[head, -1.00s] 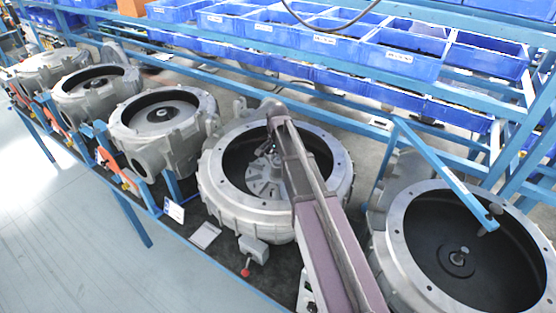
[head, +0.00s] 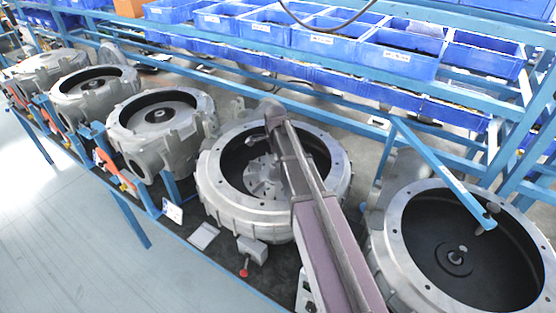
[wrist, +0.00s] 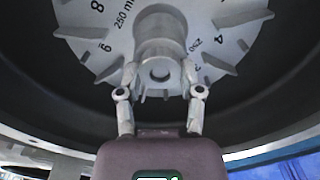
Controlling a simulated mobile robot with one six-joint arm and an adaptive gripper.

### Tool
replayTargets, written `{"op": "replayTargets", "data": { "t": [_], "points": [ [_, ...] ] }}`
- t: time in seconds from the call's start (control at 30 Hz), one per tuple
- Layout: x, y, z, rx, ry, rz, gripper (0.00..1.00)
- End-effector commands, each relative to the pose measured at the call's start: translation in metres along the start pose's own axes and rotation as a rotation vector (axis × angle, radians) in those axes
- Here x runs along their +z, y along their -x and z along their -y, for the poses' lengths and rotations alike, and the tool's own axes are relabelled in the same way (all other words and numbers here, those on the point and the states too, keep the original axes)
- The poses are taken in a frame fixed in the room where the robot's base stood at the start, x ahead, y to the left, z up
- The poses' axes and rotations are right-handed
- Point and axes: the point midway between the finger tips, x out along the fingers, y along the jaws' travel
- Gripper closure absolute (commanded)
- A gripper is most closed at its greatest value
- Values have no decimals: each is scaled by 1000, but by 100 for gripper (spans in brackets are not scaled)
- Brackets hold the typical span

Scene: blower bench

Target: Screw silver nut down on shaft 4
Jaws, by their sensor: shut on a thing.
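The silver nut (wrist: 159,71) is a small round grey ring with a dark hole, in the middle of the wrist view. It sits at the hub of a grey finned impeller (wrist: 95,22) with printed numbers. My gripper (wrist: 160,78) has one finger on each side of the nut and is shut on it. The shaft is mostly hidden by the nut and hub. I cannot tell how far down the nut sits.
More housings (head: 150,140) stand at the left. Blue bins (head: 400,52) line the rack behind. A red-knobbed lever (head: 244,272) is at the front.

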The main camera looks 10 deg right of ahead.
Motion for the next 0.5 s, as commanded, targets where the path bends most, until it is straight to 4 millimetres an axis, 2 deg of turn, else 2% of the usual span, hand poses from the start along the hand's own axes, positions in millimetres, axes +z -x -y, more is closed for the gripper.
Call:
{"op": "replayTargets", "data": {
  "t": [0.5],
  "points": [
    [2,0,1,0,-408,8,100]
  ]
}}
